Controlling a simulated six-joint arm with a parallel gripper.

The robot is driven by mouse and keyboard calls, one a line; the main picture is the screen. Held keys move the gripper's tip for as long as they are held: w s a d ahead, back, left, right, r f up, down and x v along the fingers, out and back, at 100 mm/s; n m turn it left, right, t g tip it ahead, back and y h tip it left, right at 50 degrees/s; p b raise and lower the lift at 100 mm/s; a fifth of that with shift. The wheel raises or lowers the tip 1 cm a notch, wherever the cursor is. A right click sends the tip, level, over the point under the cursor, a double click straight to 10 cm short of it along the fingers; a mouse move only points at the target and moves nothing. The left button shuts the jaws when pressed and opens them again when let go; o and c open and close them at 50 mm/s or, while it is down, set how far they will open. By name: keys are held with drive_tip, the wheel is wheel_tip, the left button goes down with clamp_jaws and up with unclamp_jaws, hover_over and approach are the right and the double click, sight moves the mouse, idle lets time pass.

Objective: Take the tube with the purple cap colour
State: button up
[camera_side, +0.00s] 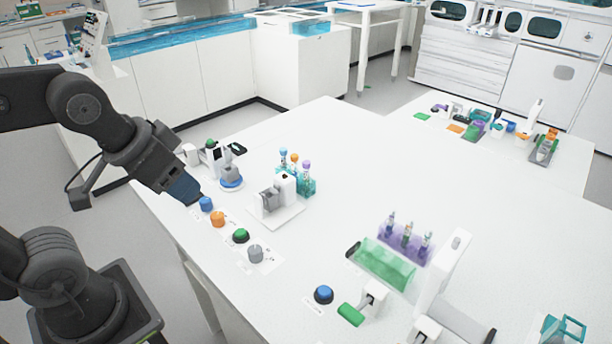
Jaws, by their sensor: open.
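A tube with a purple cap (307,164) stands upright in a small teal rack (307,187) near the middle of the table. Beside it in the same rack are a tube with an orange cap (294,158) and one with a blue cap (283,152). My gripper (190,194) is at the table's left edge, just above and left of a blue button, well left of the rack. It is open and holds nothing that I can see; its fingers are small and dark here. The lower part of the purple-capped tube is partly hidden by the rack.
A row of buttons, blue (206,204), orange (218,219), green (241,236) and grey (255,253), lines the near left edge. A white device (277,199) stands close in front of the teal rack. A purple rack (404,246) holds more tubes to the right.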

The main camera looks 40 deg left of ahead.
drive_tip(key=w+r+n+g+y, duration=0.1)
drive_tip(key=w+r+n, duration=0.15)
drive_tip(key=w, duration=0.45)
drive_tip(key=w+r+n+g+y, duration=0.1)
drive_tip(key=w+r+n, duration=0.1)
drive_tip(key=w+n, duration=0.3)
drive_tip(key=n+g+y, duration=0.2)
drive_tip(key=n, duration=0.5)
approach(307, 162)
drive_tip(key=x, duration=1)
drive_tip(key=shift+a+f, duration=0.1)
drive_tip(key=shift+f, duration=0.2)
